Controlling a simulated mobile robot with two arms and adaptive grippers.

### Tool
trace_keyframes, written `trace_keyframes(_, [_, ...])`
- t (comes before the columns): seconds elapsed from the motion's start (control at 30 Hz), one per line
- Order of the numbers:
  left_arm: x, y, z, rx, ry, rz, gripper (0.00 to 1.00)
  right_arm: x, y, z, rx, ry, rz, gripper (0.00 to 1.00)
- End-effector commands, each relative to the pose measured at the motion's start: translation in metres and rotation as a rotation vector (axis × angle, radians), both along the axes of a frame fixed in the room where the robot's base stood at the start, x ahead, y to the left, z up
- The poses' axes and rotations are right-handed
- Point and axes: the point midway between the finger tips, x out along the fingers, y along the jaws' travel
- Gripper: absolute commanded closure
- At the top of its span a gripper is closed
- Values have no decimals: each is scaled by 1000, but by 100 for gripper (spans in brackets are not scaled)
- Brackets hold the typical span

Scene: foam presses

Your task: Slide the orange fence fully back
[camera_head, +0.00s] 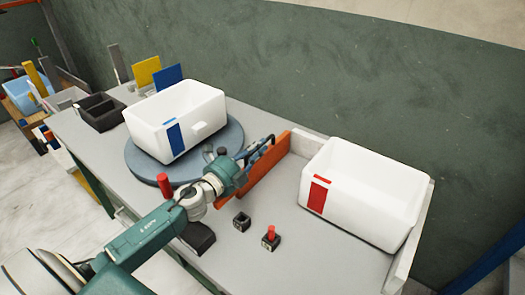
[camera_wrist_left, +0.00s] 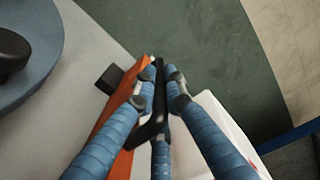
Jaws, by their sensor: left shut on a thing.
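The orange fence (camera_head: 268,172) stands upright on the grey bench, between the round turntable and the right white box. My left gripper (camera_head: 262,149) is at the fence's upper edge. In the left wrist view the orange fence (camera_wrist_left: 120,104) runs beneath the fingers, and a black handle (camera_wrist_left: 152,130) lies between them. My left gripper (camera_wrist_left: 160,82) is shut on this handle. The finger pads partly hide the handle and the fence top. My right gripper is in neither view.
A white box with a red mark (camera_head: 345,196) stands right of the fence, by a pale rail. Another white box (camera_head: 205,105) sits on the blue-grey turntable (camera_head: 135,165). Two small black blocks (camera_head: 241,222) (camera_head: 270,240), one with a red peg, are in front of the fence.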

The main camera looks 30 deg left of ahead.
Motion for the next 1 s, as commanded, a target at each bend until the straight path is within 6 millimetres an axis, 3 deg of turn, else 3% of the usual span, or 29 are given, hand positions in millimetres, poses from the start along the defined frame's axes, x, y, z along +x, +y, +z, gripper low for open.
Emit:
trace_keyframes(0.07, [1, 5, 1, 3, 0, 10, 100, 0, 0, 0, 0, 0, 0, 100])
trace_keyframes(0.1, [1, 5, 1, 3, 0, 10, 86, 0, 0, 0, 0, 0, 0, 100])
trace_keyframes(0.2, [1, 4, 1, 3, 0, 9, 70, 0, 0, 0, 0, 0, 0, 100])
trace_keyframes(0.57, [-5, 3, 0, 1, 1, 5, 70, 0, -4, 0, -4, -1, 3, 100])
trace_keyframes(1.0, [-65, 13, -1, 0, 4, 7, 70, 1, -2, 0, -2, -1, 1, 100])
